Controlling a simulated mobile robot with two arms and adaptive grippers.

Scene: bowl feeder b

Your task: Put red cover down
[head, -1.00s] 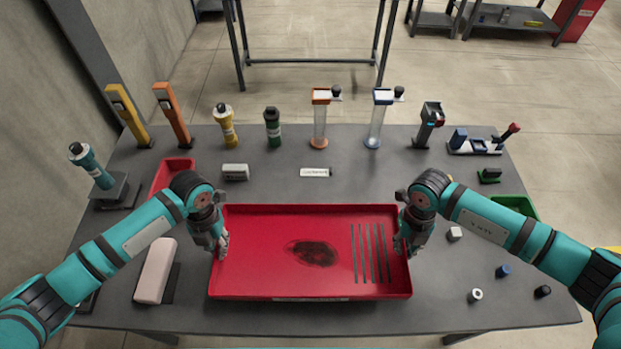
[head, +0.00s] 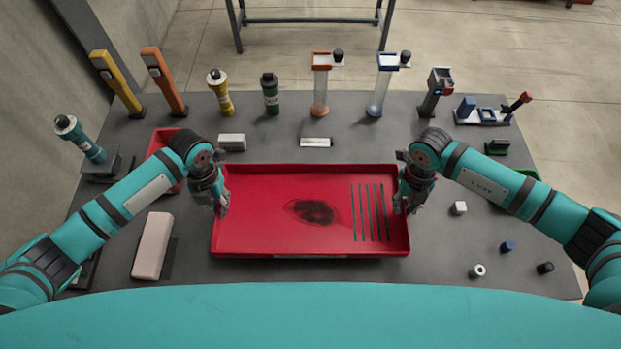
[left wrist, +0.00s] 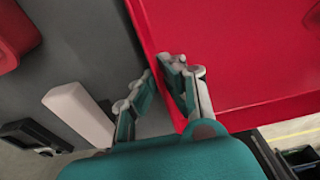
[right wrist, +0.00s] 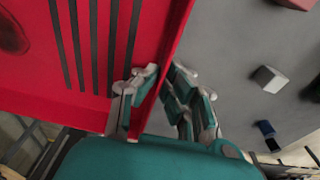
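The red cover (head: 270,240) is a wide, shallow tray shape with a dark smudge in its middle and several dark slots at its right. It lies level over the middle of the table; I cannot tell whether it touches the tabletop. My left gripper (head: 222,208) is shut on its left wall, with the fingers (left wrist: 162,80) on either side of the wall. My right gripper (head: 401,208) is shut on its right wall in the same way, and the right wrist view shows the wall between its fingers (right wrist: 160,80).
A pink block (head: 153,245) lies left of the cover and a red bin (head: 163,160) behind it at the left. Small caps and a white cube (head: 458,208) lie at the right. Bottles, dispensers and a blue-red fixture (head: 490,112) line the table's back.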

